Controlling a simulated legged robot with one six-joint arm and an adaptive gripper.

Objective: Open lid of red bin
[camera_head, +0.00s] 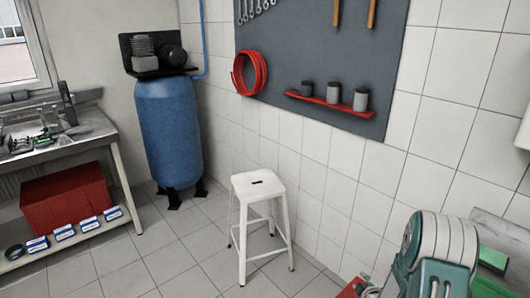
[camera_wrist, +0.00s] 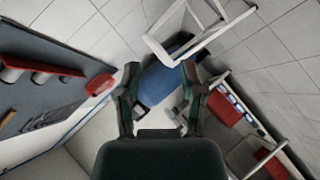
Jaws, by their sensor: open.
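The red bin (camera_head: 67,208) stands on the low shelf under the workbench at the left of the head view. I cannot make out its lid apart from its body. In the wrist view, which is turned about, a red box that looks like the bin (camera_wrist: 222,107) shows just right of the right finger. My gripper (camera_wrist: 160,85) is open and empty in the wrist view. Its two dark fingers stand apart, with floor and the blue compressor beyond them. It is well away from the bin and touches nothing that I can see.
Small blue-and-white boxes (camera_head: 64,233) line the shelf's front edge before the bin. The workbench (camera_head: 90,132) overhangs it. A blue compressor (camera_head: 168,130) stands in the corner, a white stool (camera_head: 258,190) on the floor. Tiled floor (camera_head: 180,250) between is clear.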

